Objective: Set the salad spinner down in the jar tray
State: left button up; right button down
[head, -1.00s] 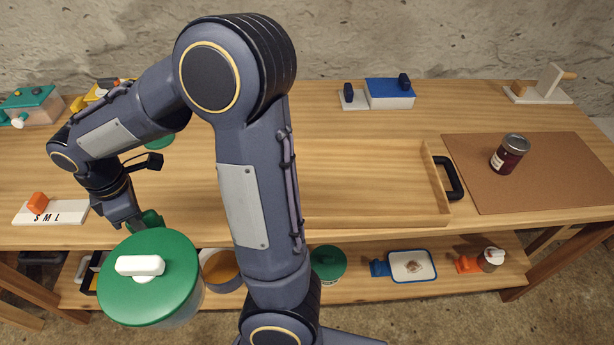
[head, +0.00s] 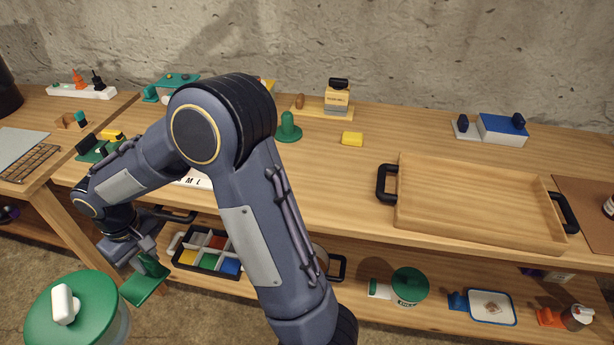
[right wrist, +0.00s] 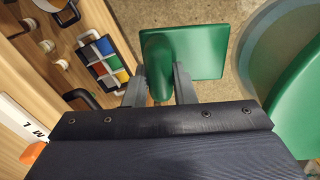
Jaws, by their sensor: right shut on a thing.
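The salad spinner (head: 88,312) has a round green lid with a white knob and a see-through bowl. It is at the bottom left of the head view, in front of the bench and partly cut off. My right gripper (head: 146,258) is shut on a green upright grip standing on a square green plate (right wrist: 205,55). The spinner's green rim (right wrist: 300,110) is beside this plate in the right wrist view; the join between them is not visible. The jar tray (head: 475,205), wooden with black end handles, lies empty on the bench at right. My left gripper is not in view.
A small yellow block (head: 352,139) and a green knobbed piece (head: 287,128) are on the bench left of the tray. A divided box of coloured compartments (head: 213,250) is on the lower shelf near my right gripper. My right arm crosses the middle.

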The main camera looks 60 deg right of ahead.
aim_at(469, 202)
jog(key=j+z, duration=0.15)
jog(key=z, duration=1.6)
jog(key=i+j, duration=0.05)
